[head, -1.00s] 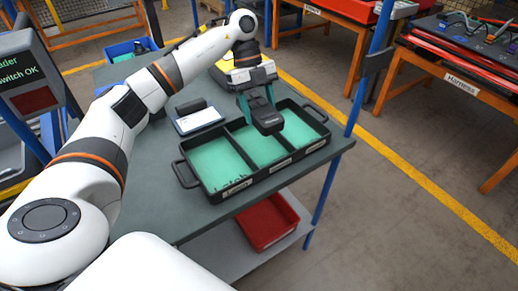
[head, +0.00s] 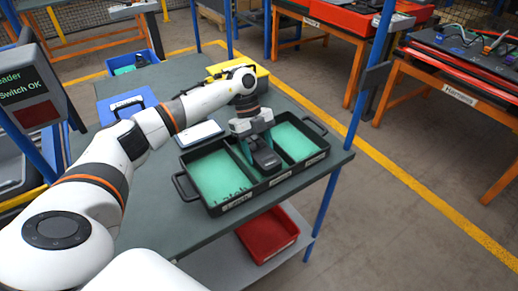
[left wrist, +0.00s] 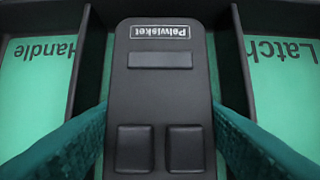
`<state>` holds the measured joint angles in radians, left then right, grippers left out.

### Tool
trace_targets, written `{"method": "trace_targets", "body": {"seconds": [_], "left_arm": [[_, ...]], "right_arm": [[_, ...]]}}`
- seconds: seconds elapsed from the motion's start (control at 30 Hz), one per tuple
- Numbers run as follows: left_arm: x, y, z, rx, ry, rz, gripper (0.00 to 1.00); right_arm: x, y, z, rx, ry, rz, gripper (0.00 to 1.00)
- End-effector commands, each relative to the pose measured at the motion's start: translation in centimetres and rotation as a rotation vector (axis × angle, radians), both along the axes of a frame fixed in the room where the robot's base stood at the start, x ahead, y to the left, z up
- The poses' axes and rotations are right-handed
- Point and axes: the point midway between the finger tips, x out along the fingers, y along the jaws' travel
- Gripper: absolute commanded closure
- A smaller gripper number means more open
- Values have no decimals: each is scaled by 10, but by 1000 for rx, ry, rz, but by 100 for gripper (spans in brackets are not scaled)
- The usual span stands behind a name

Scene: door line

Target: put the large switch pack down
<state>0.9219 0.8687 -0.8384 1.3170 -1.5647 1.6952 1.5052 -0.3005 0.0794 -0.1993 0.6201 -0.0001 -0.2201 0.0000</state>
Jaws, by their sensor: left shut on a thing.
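The large switch pack (head: 265,161) is a dark block with two square rockers and a "Polwisket" label, seen close in the left wrist view (left wrist: 160,95). My left gripper (head: 255,148) is shut on it, with a teal finger on each side. The pack is at the middle compartment of the black three-part tray (head: 240,206), between the two divider walls. I cannot tell whether it touches the compartment floor, which is mostly hidden. The left wrist view shows "Handle" and "Latch" upside down on the neighbouring green floors. My right gripper is not in view.
The tray stands on a dark table (head: 165,222). A red bin (head: 268,235) sits on the shelf below. A blue post (head: 366,85) rises at the right.

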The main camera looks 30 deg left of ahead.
Motion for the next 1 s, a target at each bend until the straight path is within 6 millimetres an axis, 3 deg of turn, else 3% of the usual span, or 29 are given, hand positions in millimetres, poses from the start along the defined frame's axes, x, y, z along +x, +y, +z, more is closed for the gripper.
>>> {"method": "trace_targets", "body": {"seconds": [0.1, 0.13, 0.17, 0.57, 1.0], "left_arm": [[0, 0, -2, 0, 0, 0, 70], [0, 0, -2, 0, 0, 0, 41], [0, 0, -2, 0, 0, 0, 36], [1, 3, 6, 0, 0, 1, 35], [16, 37, 84, 0, -2, 3, 35]], "right_arm": [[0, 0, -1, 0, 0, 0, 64], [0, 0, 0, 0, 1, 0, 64], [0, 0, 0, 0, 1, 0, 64], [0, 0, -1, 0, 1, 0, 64], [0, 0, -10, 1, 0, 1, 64]]}}
